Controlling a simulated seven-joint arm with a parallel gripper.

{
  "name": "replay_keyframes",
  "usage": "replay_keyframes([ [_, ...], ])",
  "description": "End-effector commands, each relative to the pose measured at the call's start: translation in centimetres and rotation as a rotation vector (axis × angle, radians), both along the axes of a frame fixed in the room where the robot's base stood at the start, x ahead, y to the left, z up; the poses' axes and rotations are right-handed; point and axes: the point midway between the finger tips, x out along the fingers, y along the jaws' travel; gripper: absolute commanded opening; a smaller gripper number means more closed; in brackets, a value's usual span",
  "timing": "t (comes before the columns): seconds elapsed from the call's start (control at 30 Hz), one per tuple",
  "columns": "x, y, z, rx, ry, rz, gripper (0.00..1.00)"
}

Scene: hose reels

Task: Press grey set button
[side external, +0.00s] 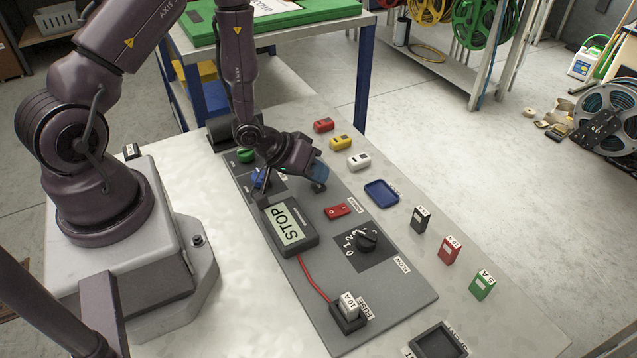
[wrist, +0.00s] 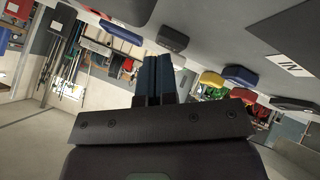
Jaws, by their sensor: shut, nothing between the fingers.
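I cannot make out a grey set button in either view; the hand covers part of the panel around the blue part. The grey control panel (side external: 390,292) lies on the pale bench and carries a dark box with a STOP display (side external: 288,225). My gripper (side external: 319,186) is over the far part of this panel, tilted toward the right, beyond the display box. In the wrist view its two dark blue fingers (wrist: 158,75) are together with nothing between them. A green button (side external: 246,156) and a blue part (side external: 261,178) are beside the hand.
Several coloured blocks and a blue tray (side external: 382,194) stand along the bench's right side. A green-topped table (side external: 290,18) is behind.

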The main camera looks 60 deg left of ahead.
Motion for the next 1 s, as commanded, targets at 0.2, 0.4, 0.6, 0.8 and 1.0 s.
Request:
replay_keyframes([
  [0.2,0.1,-0.2,0.8,-0.007,-0.003,0.0,0.0],
  [0.4,0.0,-0.2,0.8,-0.007,-0.001,0.002,0.0],
  [0.6,0.1,-0.1,2.1,-0.006,-0.002,0.005,0.0],
  [0.8,0.0,-0.1,4.2,-0.006,-0.003,0.004,0.0],
  [1.0,0.0,-0.1,5.6,-0.007,0.001,0.005,0.0],
])
